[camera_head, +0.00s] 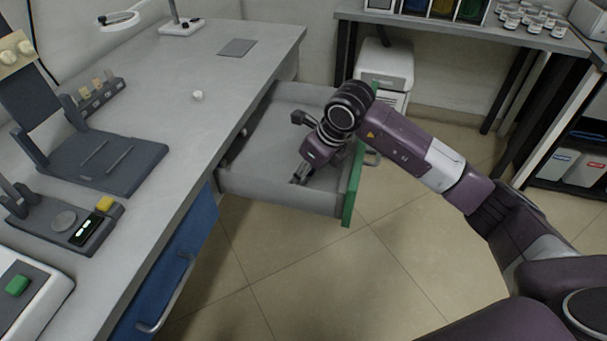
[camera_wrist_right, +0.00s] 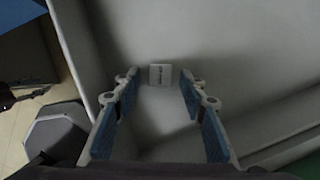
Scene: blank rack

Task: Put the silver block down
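The silver block (camera_wrist_right: 160,74) is a small pale square with a dark mark on its face. In the right wrist view it sits on the drawer's floor between the tips of my right gripper (camera_wrist_right: 157,82), with a gap on each side. The gripper's blue-padded fingers are spread apart and hold nothing. In the head view my right gripper (camera_head: 298,180) points down inside the open drawer (camera_head: 270,192), near its front wall. I cannot make out the block in the head view. My left gripper is in neither view.
The drawer has grey walls and a green front (camera_head: 351,190), and sticks out from the grey workbench (camera_head: 190,70). A small white round object (camera_head: 197,95) lies on the bench near its edge. A balance (camera_head: 75,225) and a dark stand (camera_head: 105,162) are at the left.

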